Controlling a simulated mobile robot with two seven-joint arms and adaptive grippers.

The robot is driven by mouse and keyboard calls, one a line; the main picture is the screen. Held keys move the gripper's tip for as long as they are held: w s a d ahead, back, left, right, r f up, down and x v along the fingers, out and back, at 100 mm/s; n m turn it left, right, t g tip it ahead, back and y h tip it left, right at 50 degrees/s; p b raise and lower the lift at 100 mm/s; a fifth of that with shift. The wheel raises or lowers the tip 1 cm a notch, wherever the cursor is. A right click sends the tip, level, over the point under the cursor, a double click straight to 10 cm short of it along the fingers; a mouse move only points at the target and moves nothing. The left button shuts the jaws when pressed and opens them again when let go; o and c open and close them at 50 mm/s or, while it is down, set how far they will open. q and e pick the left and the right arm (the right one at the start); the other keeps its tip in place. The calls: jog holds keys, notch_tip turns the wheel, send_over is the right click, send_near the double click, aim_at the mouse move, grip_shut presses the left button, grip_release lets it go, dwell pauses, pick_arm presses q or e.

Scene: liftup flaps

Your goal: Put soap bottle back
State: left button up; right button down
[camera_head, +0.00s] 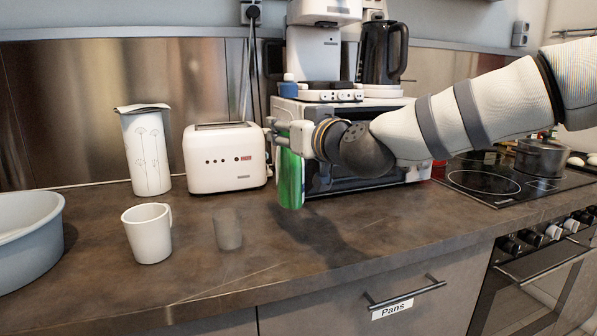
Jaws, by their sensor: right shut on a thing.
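A green soap bottle (291,181) is upright in front of the microwave, near the middle of the counter. My right gripper (283,137) is shut on its upper part, which the fingers partly hide. The arm comes in from the right. A shadow lies on the counter to the right of the bottle; I cannot tell for sure whether the bottle's base touches the counter. My left gripper is not in view.
A toaster (225,158), white mug (147,233), glass (228,229), pitcher (146,155) and grey basin (30,238) stand left of the bottle. The microwave (350,191) is behind it, the stove (490,178) to the right. The front counter (330,240) is clear.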

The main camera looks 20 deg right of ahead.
aim_at(299, 160)
jog(key=shift+w+d+f, duration=0.3)
jog(key=shift+d+f, duration=0.1)
jog(key=shift+f, duration=0.2)
jog(key=shift+w+d+f, duration=0.25)
jog(key=shift+d+f, duration=0.15)
jog(key=shift+f, duration=0.2)
jog(key=f, duration=0.3)
jog(key=f+b, duration=0.1)
jog(key=shift+w+d+f, duration=0.15)
jog(key=shift+w+d, duration=0.05)
jog(key=shift+d, duration=0.15)
jog(key=c, duration=1)
grip_release()
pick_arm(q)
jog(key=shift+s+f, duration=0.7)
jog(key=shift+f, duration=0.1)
pick_arm(e)
jog(key=shift+o, duration=0.2)
jog(key=shift+s+r, duration=0.25)
jog(key=shift+s, duration=0.05)
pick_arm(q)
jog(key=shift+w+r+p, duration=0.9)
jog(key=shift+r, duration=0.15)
pick_arm(e)
jog(key=s+d, duration=0.2)
jog(key=s, duration=0.9)
jog(key=shift+s+r, duration=0.15)
jog(key=shift+r, duration=0.05)
